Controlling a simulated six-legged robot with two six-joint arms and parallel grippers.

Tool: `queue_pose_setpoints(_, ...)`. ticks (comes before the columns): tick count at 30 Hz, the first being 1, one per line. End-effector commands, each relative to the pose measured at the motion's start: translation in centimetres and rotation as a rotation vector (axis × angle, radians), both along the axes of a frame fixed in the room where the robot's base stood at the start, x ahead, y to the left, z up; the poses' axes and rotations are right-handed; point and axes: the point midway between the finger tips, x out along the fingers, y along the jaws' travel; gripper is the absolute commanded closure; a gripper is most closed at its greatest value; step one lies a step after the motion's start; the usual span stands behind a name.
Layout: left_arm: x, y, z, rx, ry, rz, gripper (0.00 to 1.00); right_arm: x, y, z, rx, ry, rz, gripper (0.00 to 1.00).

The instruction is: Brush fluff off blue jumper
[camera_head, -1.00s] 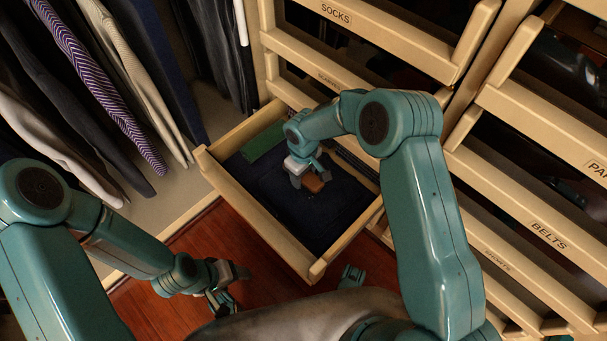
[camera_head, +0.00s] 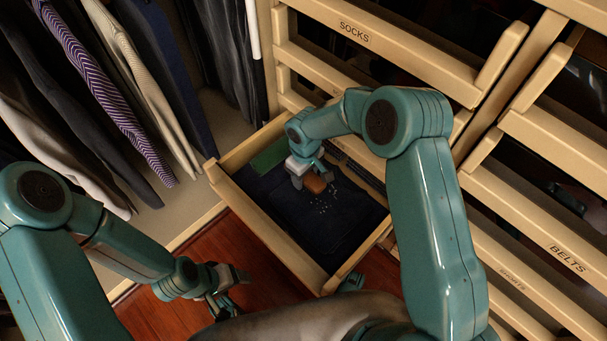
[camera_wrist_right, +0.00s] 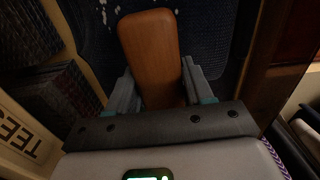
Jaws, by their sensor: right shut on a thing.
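The dark blue jumper (camera_head: 325,228) lies folded in an open wooden drawer (camera_head: 272,241). White specks of fluff (camera_head: 322,207) show on it, just beside the brush; some also show at the top of the right wrist view (camera_wrist_right: 117,12). My right gripper (camera_head: 307,181) is shut on a brown wooden brush (camera_head: 315,183), which is over the jumper. In the right wrist view the brush (camera_wrist_right: 150,55) sits between the two fingers (camera_wrist_right: 152,92); its underside is hidden, so I cannot tell whether it touches the cloth. My left gripper (camera_head: 236,287) is over the floor, outside the drawer, apparently empty.
A green item (camera_head: 270,158) lies in the drawer's back left corner. Clothes hang at the left, including a purple striped one (camera_head: 110,90). More drawers, labelled socks (camera_head: 355,32) and belts (camera_head: 567,258), rise behind and right. Red wooden floor (camera_head: 215,250) is clear in front.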

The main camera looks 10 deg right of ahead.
Motion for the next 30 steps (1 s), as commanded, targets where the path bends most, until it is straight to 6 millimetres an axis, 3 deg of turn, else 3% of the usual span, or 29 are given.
queue_pose_setpoints(16,-0.6,-0.5,3.0,-0.004,0.009,-0.023,0.33,0.3,0.0,5.0,0.000,-0.001,-0.003,0.77)
queue_pose_setpoints(30,-0.6,-0.6,3.1,-0.004,0.010,-0.025,0.33,0.3,-0.1,5.4,0.001,-0.001,-0.006,0.77)
